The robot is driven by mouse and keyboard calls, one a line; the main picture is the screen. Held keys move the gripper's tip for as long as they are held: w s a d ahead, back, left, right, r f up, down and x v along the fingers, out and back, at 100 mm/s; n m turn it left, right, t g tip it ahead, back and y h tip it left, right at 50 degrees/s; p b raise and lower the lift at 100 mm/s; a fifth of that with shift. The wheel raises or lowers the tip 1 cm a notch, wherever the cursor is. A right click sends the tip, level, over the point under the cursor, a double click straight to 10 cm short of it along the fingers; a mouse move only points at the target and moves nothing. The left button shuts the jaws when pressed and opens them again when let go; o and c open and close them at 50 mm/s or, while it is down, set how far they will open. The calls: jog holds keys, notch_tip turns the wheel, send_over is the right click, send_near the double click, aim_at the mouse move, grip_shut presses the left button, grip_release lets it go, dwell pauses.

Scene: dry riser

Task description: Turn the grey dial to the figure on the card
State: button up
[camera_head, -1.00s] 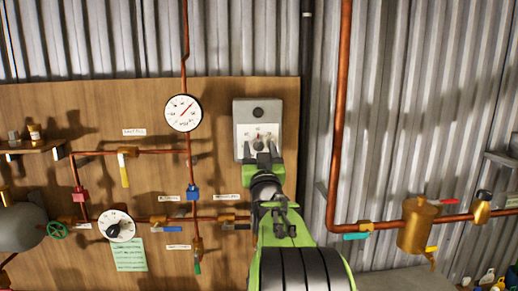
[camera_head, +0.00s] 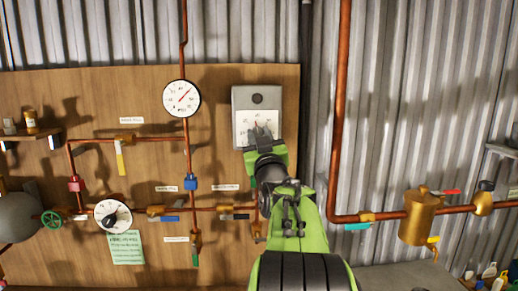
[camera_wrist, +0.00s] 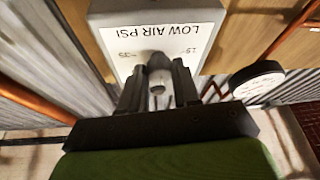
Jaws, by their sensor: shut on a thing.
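The grey dial is on a grey box (camera_head: 241,98) on the wooden board, with a white scale plate. In the wrist view the plate (camera_wrist: 200,45) reads "LOW AIR PSI" upside down, with figures such as 15 and 35. My gripper (camera_head: 262,133) is at the dial's face. In the wrist view my gripper (camera_wrist: 158,85) has its fingers on either side of the dark knob (camera_wrist: 157,62), shut on it. The fingers hide much of the knob and scale, so I cannot read the setting. A green card (camera_head: 127,247) hangs at lower left; its writing is too small to read.
A round white gauge (camera_head: 181,98) is left of the box. A white dial with a black knob (camera_head: 113,216) sits above the card. Copper pipes with coloured valves cross the board. A tall copper pipe (camera_head: 338,120) stands to the right, against corrugated metal.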

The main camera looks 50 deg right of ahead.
jog(key=n+y+b, duration=0.1)
jog(key=n, duration=0.1)
jog(key=n+t+y+b, duration=0.1)
jog(key=n+b, duration=0.1)
jog(key=n, duration=0.1)
jog(key=shift+f+b, duration=0.15)
jog(key=shift+b, duration=0.15)
jog(key=shift+s+d+r+n+y+b, duration=0.1)
jog(key=shift+n+y+b, duration=0.3)
jog(key=shift+n, duration=0.85)
jog(key=shift+d+r+n+y+b, duration=0.1)
jog(key=shift+n+y, duration=0.6)
jog(key=shift+n, duration=0.55)
jog(key=shift+a+y, duration=0.1)
jog(key=shift+y, duration=0.2)
jog(key=o, duration=1.1)
jog(key=shift+c, duration=0.2)
jog(key=b+v, duration=0.4)
jog(key=v, duration=1.1)
jog(key=shift+s+a+f, duration=0.15)
jog(key=shift+s+f, duration=0.1)
jog(key=shift+s, duration=0.05)
